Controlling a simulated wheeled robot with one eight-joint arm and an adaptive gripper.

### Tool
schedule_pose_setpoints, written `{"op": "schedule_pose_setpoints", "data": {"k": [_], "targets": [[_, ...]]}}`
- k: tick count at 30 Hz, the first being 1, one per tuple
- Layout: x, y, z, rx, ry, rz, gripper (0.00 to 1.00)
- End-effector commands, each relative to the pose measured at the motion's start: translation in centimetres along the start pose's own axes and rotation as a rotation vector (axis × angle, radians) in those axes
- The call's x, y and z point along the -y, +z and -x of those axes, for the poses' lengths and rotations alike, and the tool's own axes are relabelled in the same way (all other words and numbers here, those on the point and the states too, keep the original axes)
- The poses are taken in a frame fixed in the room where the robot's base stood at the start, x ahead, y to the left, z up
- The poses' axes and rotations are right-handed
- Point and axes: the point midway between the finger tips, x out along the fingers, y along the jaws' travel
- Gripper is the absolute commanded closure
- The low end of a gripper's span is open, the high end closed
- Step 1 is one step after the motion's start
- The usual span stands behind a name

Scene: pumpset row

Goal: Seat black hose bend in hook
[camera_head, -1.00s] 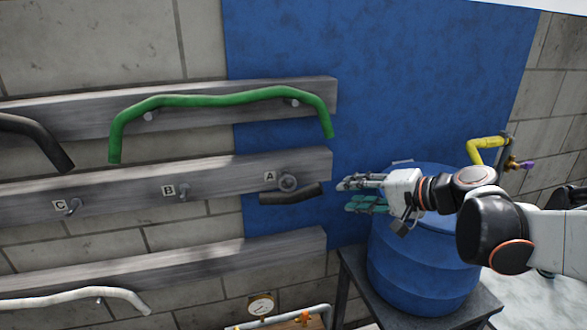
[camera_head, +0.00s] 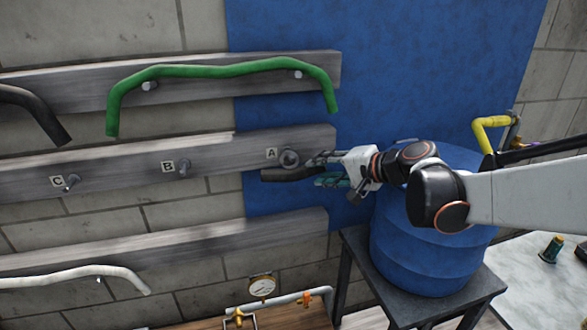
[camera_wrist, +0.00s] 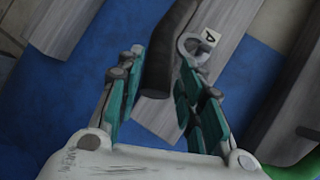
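A short black hose bend (camera_head: 284,174) lies just below hook A (camera_head: 289,159) on the middle grey rail. I cannot tell whether it rests in the hook. In the wrist view the black hose (camera_wrist: 160,68) reaches down between my fingers, beside the round hook (camera_wrist: 193,47) and the A label. My gripper (camera_head: 322,168) is at the right end of the hose. In the wrist view its teal-padded fingers (camera_wrist: 160,80) are spread, with gaps on both sides of the hose. The hose's far end is cut off at the top of the wrist view.
Hooks B (camera_head: 183,171) and C (camera_head: 71,183) are empty. A green hose (camera_head: 220,69) hangs on the upper rail, with another black hose (camera_head: 38,111) at left. A white hose (camera_head: 75,272) is on the lower rail. A blue barrel (camera_head: 430,245) stands below my arm.

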Motion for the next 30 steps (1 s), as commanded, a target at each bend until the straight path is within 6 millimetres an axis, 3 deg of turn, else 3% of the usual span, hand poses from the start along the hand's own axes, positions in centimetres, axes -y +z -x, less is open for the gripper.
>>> {"op": "schedule_pose_setpoints", "data": {"k": [6,13,18,30], "targets": [[-0.1,0.0,-3.1,0.001,-0.001,0.0,0.66],[0.0,-0.1,-3.2,0.0,0.0,0.0,0.66],[0.0,-0.1,-3.2,0.0,0.0,0.0,1.0],[0.3,0.0,-2.7,0.0,-0.001,-0.001,1.0]]}}
